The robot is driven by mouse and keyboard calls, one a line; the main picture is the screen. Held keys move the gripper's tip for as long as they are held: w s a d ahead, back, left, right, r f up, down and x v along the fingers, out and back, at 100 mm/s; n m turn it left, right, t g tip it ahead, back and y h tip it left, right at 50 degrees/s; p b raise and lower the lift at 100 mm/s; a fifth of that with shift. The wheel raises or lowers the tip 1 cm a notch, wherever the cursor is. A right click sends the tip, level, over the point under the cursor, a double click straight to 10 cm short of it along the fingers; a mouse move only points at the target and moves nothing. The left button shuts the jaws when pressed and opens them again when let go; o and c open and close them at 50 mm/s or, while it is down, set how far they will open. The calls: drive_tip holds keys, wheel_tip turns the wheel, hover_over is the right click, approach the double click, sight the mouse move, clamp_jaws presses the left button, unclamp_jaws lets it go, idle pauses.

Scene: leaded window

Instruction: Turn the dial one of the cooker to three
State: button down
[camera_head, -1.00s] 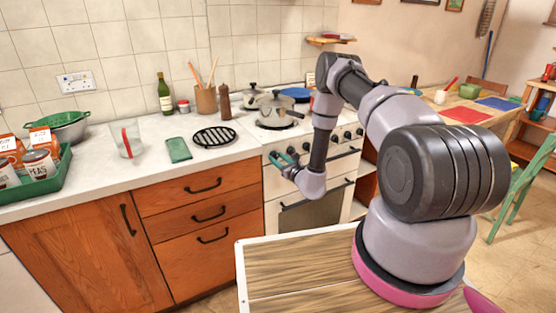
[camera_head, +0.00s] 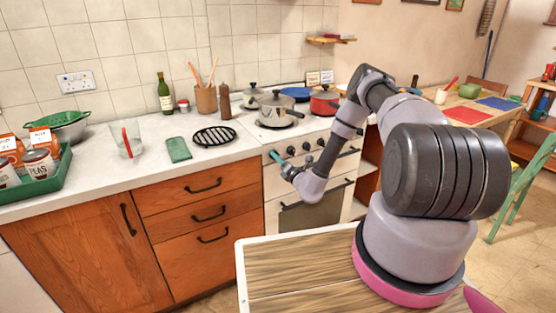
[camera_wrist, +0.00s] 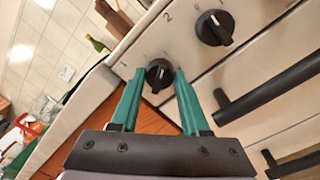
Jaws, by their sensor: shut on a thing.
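The cooker (camera_head: 335,165) stands at the right end of the counter, with a row of black dials on its front. In the wrist view, dial one (camera_wrist: 159,73) is a round black knob on the pale panel, with a short light line on its face. My gripper (camera_wrist: 157,72) has its teal fingers on either side of this dial and is shut on it. In the head view my gripper (camera_head: 275,157) is at the left end of the dial row, and dial one is hidden behind it. Any scale marks around dial one are too small to read.
A second dial (camera_wrist: 214,27) sits beside dial one, near a printed 2. Black bar handles (camera_wrist: 268,91) stick out of the cooker front. Pots, including a red pot (camera_head: 325,101), stand on the hob. Wooden drawers (camera_head: 205,187) lie to the left.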

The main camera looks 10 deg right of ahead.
drive_tip(key=m+h, duration=0.1)
drive_tip(key=m, duration=1.1)
drive_tip(key=m+h, duration=0.1)
drive_tip(key=m, duration=1.2)
drive_tip(key=shift+s+a, duration=0.1)
drive_tip(key=shift+a, duration=0.05)
drive_tip(key=shift+c, duration=2)
unclamp_jaws()
